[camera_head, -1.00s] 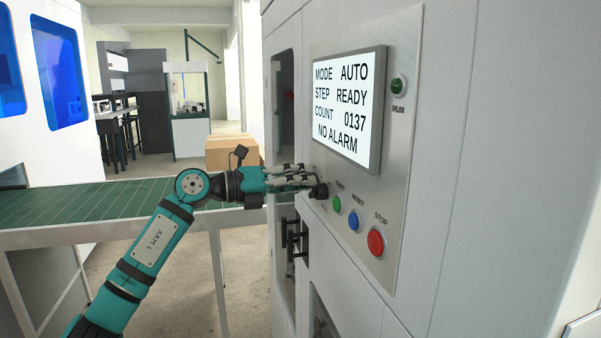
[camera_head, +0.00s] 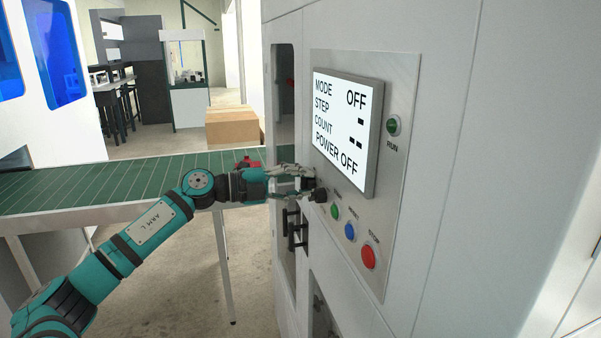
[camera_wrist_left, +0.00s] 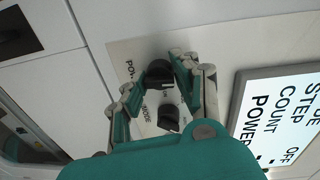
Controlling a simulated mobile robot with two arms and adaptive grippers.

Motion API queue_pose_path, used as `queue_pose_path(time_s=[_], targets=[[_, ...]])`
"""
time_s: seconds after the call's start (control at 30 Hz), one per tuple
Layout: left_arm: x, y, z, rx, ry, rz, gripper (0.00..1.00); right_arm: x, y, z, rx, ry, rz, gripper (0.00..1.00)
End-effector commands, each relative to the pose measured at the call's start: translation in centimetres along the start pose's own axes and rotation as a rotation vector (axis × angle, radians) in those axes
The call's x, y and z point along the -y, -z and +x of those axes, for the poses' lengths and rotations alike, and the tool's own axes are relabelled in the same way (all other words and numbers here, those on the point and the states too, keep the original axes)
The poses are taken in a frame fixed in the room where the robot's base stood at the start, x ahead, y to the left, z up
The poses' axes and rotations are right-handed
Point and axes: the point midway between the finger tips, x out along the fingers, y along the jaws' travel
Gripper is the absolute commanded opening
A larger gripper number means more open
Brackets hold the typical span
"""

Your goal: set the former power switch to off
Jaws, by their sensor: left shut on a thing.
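The power switch is a black rotary knob (camera_wrist_left: 160,74) on the former's control panel (camera_head: 398,100), beside a partly covered label beginning "PO". My left gripper (camera_head: 310,180) is at the panel's lower left, its fingers shut on this knob. In the wrist view my left gripper (camera_wrist_left: 154,76) has fingers on both sides of it. In the head view the fingers mostly hide the switch. A second black knob, the mode knob (camera_wrist_left: 168,118), sits beside it and also shows in the head view (camera_head: 319,195). The screen (camera_head: 346,125) reads MODE OFF and POWER OFF. My right gripper is out of view.
Green (camera_head: 334,211), blue (camera_head: 350,231) and red STOP (camera_head: 369,256) buttons lie right of the knobs. The RUN lamp (camera_head: 393,125) is dark green. A black door handle (camera_head: 291,230) is below my gripper. A conveyor (camera_head: 110,181) and a cardboard box (camera_head: 232,127) stand left.

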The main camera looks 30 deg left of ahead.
Motion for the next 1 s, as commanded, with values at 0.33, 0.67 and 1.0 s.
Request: queue_pose_path(time_s=[0.33, 0.67, 1.0], targets=[[0.03, -0.05, -0.03, -0.004, -0.002, -0.093, 0.00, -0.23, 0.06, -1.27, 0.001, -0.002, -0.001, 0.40], [-0.04, -0.05, -0.02, -0.005, -0.001, -0.101, 0.00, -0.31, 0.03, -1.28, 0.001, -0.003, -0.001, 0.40], [-0.03, -0.04, -0.01, -0.006, -0.001, -0.100, 0.52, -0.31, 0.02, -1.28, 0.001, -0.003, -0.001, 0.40]])
